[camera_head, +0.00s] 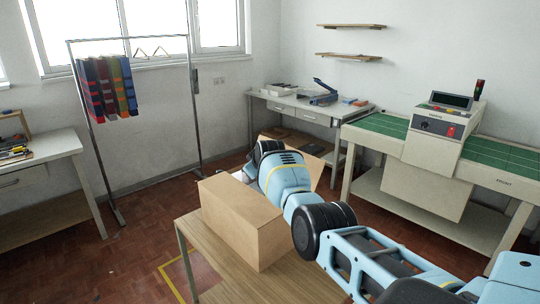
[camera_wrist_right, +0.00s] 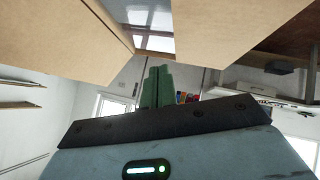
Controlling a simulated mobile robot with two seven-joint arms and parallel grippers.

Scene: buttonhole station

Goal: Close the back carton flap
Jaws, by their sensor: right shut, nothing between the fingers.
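A brown cardboard carton (camera_head: 232,222) stands on the wooden table, with its near side and part of its top showing. A brown panel, seemingly a raised flap (camera_head: 318,168), shows beyond my right arm; I cannot tell for sure which flap it is. My right arm reaches over the carton's far side and hides much of it. In the right wrist view, my right gripper (camera_wrist_right: 157,87) has its green fingers together and empty. Brown carton panels (camera_wrist_right: 50,38) fill the upper left and upper right (camera_wrist_right: 235,28), close to the fingertips; contact cannot be told. My left gripper is out of view.
The wooden table (camera_head: 222,284) has bare room in front of the carton. A clothes rack (camera_head: 196,120) stands at the back left, a side table (camera_head: 40,150) at the left. A workbench (camera_head: 300,108) and a green-topped conveyor machine (camera_head: 435,145) stand beyond my right arm.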

